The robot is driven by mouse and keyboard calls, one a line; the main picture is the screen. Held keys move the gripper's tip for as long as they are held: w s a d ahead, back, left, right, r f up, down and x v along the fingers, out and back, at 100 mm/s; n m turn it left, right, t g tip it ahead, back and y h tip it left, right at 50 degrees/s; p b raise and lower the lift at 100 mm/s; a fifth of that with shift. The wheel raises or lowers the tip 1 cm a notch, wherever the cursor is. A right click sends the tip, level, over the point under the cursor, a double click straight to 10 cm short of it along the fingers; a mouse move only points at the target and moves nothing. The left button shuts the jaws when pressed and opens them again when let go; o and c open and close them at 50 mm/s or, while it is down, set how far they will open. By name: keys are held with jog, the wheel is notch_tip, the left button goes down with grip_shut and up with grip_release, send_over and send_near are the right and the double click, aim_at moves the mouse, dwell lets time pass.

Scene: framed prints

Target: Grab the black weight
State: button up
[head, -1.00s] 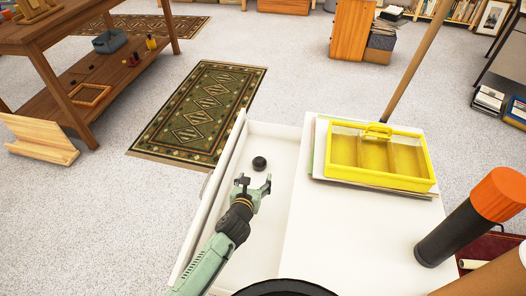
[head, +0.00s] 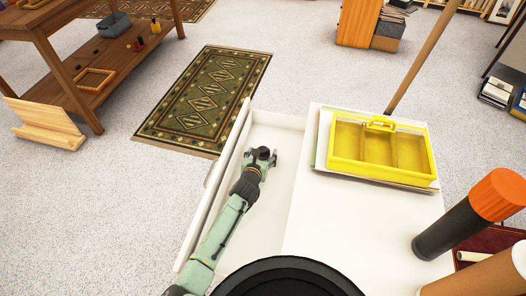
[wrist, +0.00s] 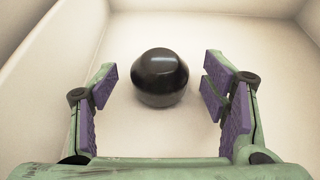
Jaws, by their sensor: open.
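The black weight (wrist: 160,77) is a dark, glossy, rounded piece lying on the floor of the open white drawer (head: 282,128). In the wrist view it sits just ahead of and between the purple-padded fingers of my gripper (wrist: 157,95), with a gap on both sides. In the head view my gripper (head: 261,157) reaches down into the drawer, and the weight (head: 263,153) shows partly between its fingers. The gripper is open and holds nothing.
The drawer's walls stand close around the gripper. To the right, a yellow divided tray (head: 378,180) rests on papers on the white cabinet top (head: 340,230). A patterned rug (head: 205,98) lies beyond.

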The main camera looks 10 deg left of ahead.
jog(key=shift+w+f, duration=0.15)
jog(key=shift+w, duration=0.1)
jog(key=shift+c, duration=0.3)
jog(key=c, duration=1.3)
